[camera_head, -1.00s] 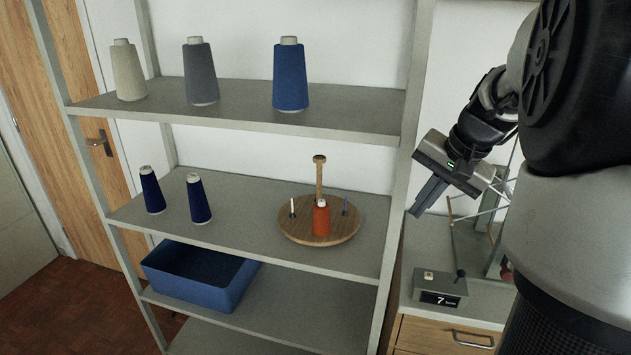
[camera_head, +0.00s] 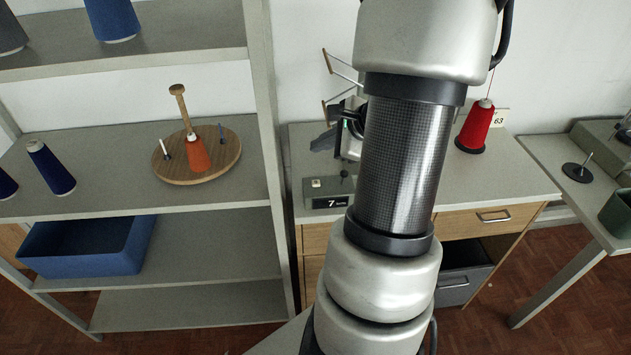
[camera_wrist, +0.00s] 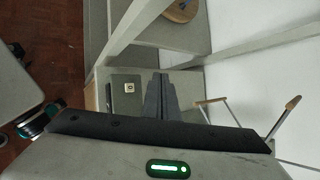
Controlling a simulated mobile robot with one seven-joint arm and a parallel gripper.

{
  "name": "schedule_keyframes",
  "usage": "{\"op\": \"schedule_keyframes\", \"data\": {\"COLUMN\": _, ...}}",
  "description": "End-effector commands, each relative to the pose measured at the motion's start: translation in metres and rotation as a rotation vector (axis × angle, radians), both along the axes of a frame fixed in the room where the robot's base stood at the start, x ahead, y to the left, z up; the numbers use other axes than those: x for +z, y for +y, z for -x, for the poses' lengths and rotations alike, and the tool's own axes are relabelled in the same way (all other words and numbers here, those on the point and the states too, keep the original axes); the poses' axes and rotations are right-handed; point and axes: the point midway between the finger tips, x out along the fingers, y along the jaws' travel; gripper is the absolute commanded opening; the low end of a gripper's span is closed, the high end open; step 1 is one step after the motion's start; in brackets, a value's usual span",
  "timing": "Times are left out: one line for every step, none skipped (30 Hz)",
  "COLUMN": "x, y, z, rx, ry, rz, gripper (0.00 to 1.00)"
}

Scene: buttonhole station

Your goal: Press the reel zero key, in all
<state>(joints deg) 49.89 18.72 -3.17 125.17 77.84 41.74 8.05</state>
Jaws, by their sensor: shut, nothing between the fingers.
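The reel zero key looks to be the small pale key (camera_head: 316,183) on top of a grey counter box (camera_head: 328,201) whose dark display reads 7. The box stands on a grey-topped bench beside the shelf. In the wrist view the pale square key (camera_wrist: 129,87) lies just left of my fingertips. My gripper (camera_head: 322,143) is shut and empty, behind and above the box in the head view. Its dark fingers (camera_wrist: 160,92) show together in the wrist view. I cannot tell the exact height between fingertips and key. My own arm hides the middle of the bench.
A reel with wooden-tipped arms (camera_wrist: 283,118) is close to the right of my gripper in the wrist view. A shelf post (camera_head: 262,100) stands left of the box. A red cone (camera_head: 476,127) is on the bench's right. Another table (camera_head: 560,160) is further right.

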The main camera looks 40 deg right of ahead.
Motion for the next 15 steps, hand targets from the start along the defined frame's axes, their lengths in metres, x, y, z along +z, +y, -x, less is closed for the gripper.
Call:
{"op": "schedule_keyframes", "data": {"x": -0.002, "y": 0.0, "z": 0.0, "rx": 0.0, "ry": 0.0, "rz": 0.0, "gripper": 0.0}}
{"op": "schedule_keyframes", "data": {"x": -0.004, "y": 0.0, "z": 0.0, "rx": 0.0, "ry": 0.0, "rz": 0.0, "gripper": 0.0}}
{"op": "schedule_keyframes", "data": {"x": -0.006, "y": 0.0, "z": 0.0, "rx": 0.0, "ry": 0.0, "rz": 0.0, "gripper": 0.0}}
{"op": "schedule_keyframes", "data": {"x": -0.008, "y": 0.0, "z": 0.0, "rx": 0.0, "ry": 0.0, "rz": 0.0, "gripper": 0.0}}
{"op": "schedule_keyframes", "data": {"x": -0.01, "y": 0.0, "z": 0.0, "rx": 0.0, "ry": 0.0, "rz": 0.0, "gripper": 0.0}}
{"op": "schedule_keyframes", "data": {"x": -0.014, "y": 0.0, "z": 0.0, "rx": 0.001, "ry": 0.001, "rz": 0.0, "gripper": 0.0}}
{"op": "schedule_keyframes", "data": {"x": -0.017, "y": 0.0, "z": 0.0, "rx": 0.001, "ry": 0.001, "rz": 0.0, "gripper": 0.0}}
{"op": "schedule_keyframes", "data": {"x": -0.021, "y": 0.0, "z": 0.0, "rx": 0.001, "ry": 0.001, "rz": 0.0, "gripper": 0.0}}
{"op": "schedule_keyframes", "data": {"x": -0.026, "y": 0.0, "z": 0.0, "rx": 0.001, "ry": 0.001, "rz": 0.0, "gripper": 0.0}}
{"op": "schedule_keyframes", "data": {"x": -0.03, "y": 0.0, "z": 0.0, "rx": 0.001, "ry": 0.001, "rz": 0.0, "gripper": 0.0}}
{"op": "schedule_keyframes", "data": {"x": -0.034, "y": 0.0, "z": 0.0, "rx": 0.002, "ry": 0.001, "rz": 0.0, "gripper": 0.0}}
{"op": "schedule_keyframes", "data": {"x": -0.04, "y": 0.0, "z": 0.0, "rx": 0.001, "ry": 0.002, "rz": -0.001, "gripper": 0.0}}
{"op": "schedule_keyframes", "data": {"x": -0.045, "y": 0.0, "z": 0.0, "rx": 0.001, "ry": 0.002, "rz": -0.001, "gripper": 0.0}}
{"op": "schedule_keyframes", "data": {"x": -0.049, "y": 0.0, "z": 0.0, "rx": 0.001, "ry": 0.002, "rz": -0.001, "gripper": 0.0}}
{"op": "schedule_keyframes", "data": {"x": -0.055, "y": 0.0, "z": 0.0, "rx": 0.001, "ry": 0.001, "rz": 0.0, "gripper": 0.0}}
